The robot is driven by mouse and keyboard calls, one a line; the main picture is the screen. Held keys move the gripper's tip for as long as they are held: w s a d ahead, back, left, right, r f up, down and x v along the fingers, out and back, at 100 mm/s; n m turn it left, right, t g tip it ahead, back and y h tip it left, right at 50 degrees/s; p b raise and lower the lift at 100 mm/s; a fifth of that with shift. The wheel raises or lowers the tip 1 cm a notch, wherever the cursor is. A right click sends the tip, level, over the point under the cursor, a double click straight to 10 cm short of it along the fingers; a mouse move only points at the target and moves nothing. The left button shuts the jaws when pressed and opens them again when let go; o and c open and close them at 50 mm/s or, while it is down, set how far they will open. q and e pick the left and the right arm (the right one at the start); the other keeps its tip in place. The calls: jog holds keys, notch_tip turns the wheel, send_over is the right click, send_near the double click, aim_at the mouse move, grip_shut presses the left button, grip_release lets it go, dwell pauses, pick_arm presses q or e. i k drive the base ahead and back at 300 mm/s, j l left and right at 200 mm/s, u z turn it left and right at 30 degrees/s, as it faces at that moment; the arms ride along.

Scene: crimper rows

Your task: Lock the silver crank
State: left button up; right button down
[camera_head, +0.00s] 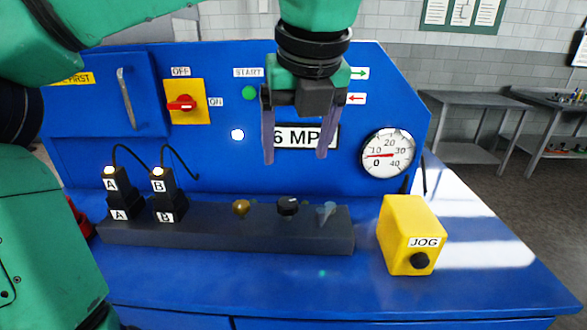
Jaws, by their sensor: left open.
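The silver crank (326,212) is a small grey-blue lever at the right end of a dark grey bar (228,238) on the blue bench. A black knob-like crank (288,206) and a brass one (241,207) sit to its left on the same bar. My left gripper (297,158) points down with its two fingers apart and nothing between them. In the picture it is above the black and silver cranks, in front of the panel, touching neither. Whether the silver crank is locked cannot be told. My right gripper is not in view.
The blue panel (210,140) behind carries a red switch (181,103), a green START button (249,93) and a dial gauge (387,153). Black plugs A (119,186) and B (165,188) stand at left. A yellow JOG box (408,228) stands at right. The front bench is clear.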

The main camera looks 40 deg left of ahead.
aim_at(322, 214)
jog(key=k+l, duration=1.65)
